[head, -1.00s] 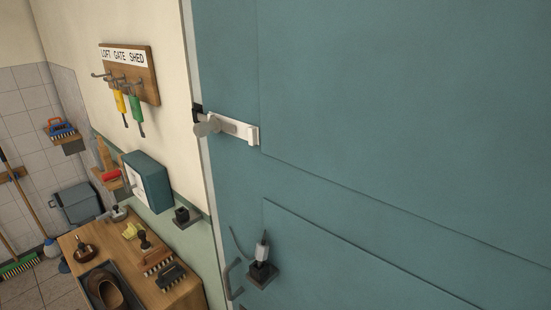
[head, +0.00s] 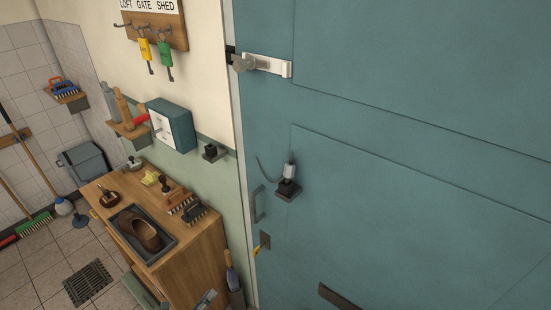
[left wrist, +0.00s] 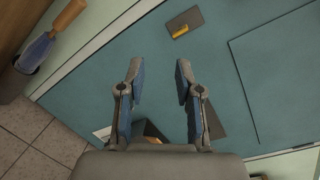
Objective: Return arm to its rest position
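My left gripper (left wrist: 158,68) is open in the left wrist view, its two fingers apart with nothing between them. Behind it is the teal door (left wrist: 260,50). In the head view only a small grey part of the gripper (head: 205,299) shows at the bottom edge, in front of the wooden cabinet. The door (head: 400,120) fills the right side there. A yellow key (head: 257,248) sits at a dark lock plate (head: 265,240) on it; the plate also shows in the wrist view (left wrist: 184,20), beyond the fingertips. My right gripper is out of view.
The wooden cabinet (head: 205,252) carries a tray with a brown shoe (head: 140,232) and several brushes. A latch (head: 265,65) and a pull handle (head: 256,205) project from the door. Tiled floor is open at left.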

